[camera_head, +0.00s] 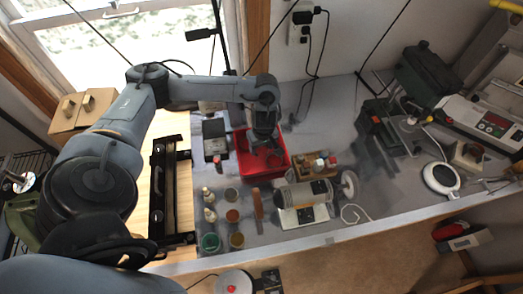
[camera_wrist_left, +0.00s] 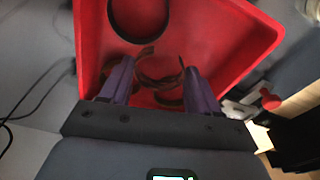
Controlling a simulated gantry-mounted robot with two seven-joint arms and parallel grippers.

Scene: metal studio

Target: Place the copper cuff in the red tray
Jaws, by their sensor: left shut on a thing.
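The red tray (camera_head: 265,174) stands on the grey bench in the head view and fills much of the left wrist view (camera_wrist_left: 232,40). My left gripper (camera_head: 268,148) points down into it. In the left wrist view its two purple fingers (camera_wrist_left: 157,72) are apart, with copper-brown curved bands between and just beyond them. The gripper is shut on the copper cuff (camera_wrist_left: 160,82). Several curved pieces overlap there, so I cannot tell exactly which edges belong to the held cuff, or whether it touches the tray floor. My right gripper is not in view.
A dark ring (camera_wrist_left: 138,20) shows at the tray's far side. A wooden block with small items (camera_head: 318,165) stands right of the tray, a metal cylinder (camera_head: 303,193) in front. Jars (camera_head: 232,215) stand front left. Bench right of the block is partly clear.

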